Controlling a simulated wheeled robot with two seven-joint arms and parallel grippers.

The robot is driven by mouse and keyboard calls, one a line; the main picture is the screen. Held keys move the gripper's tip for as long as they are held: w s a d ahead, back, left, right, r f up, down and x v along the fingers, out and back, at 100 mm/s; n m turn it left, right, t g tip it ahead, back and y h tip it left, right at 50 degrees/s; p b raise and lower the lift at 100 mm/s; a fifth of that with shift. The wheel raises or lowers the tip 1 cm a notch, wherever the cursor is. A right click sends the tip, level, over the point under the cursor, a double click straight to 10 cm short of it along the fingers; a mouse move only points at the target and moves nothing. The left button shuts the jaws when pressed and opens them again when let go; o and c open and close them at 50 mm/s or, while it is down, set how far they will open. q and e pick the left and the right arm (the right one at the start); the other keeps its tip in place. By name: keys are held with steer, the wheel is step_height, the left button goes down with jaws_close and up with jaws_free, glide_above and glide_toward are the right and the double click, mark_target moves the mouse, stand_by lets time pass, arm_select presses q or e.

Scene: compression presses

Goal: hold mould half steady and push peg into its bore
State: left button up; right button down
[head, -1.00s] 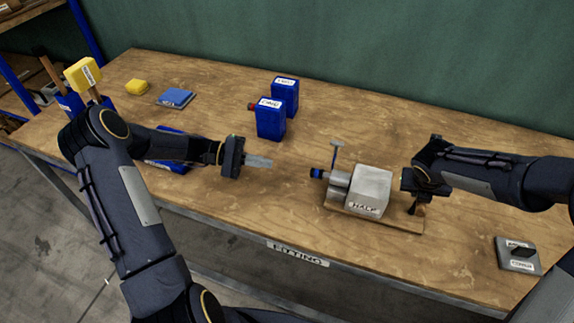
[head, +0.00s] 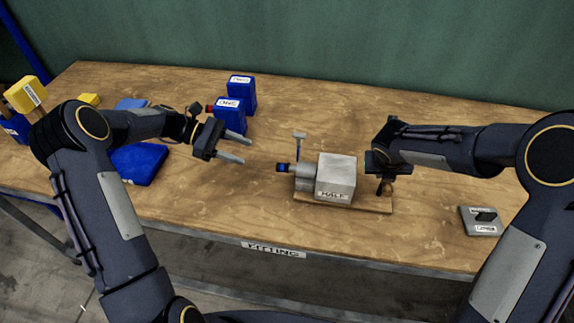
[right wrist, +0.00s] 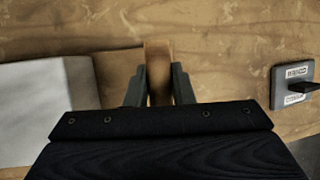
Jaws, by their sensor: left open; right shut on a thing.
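The mould half (head: 336,180), a grey block labelled HALF, sits on a wooden board (head: 372,204). A grey cylinder (head: 304,178) projects from its left side. A short dark piece with a blue band, apparently the peg (head: 284,168), sticks out of the cylinder's left end; how deep it sits is hidden. My left gripper (head: 245,150) is open and empty, left of the peg and apart from it. My right gripper (head: 384,180) is shut on the brown wooden handle at the board's right end. The right wrist view shows this handle (right wrist: 158,72) between the fingers.
A T-topped post (head: 299,146) stands just behind the cylinder. Two blue containers (head: 230,115) stand behind my left gripper. A blue tray (head: 138,163) lies left. A grey plate with a black block (head: 481,221) lies right. The table's front edge is close.

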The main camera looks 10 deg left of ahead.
arm_select(q)
steer(key=shift+n, duration=0.6)
steer(key=x, duration=1.2)
steer(key=shift+d, duration=0.3)
steer(key=shift+c, duration=0.2)
jaws_close()
steer(key=a, duration=1.7)
steer(key=shift+w+r, duration=0.1)
steer(key=shift+w, duration=0.05)
steer(key=y, duration=0.1)
glide_toward(279, 164)
steer(key=f, duration=0.4)
steer(key=shift+d+f, duration=0.15)
steer(key=shift+d, duration=0.1)
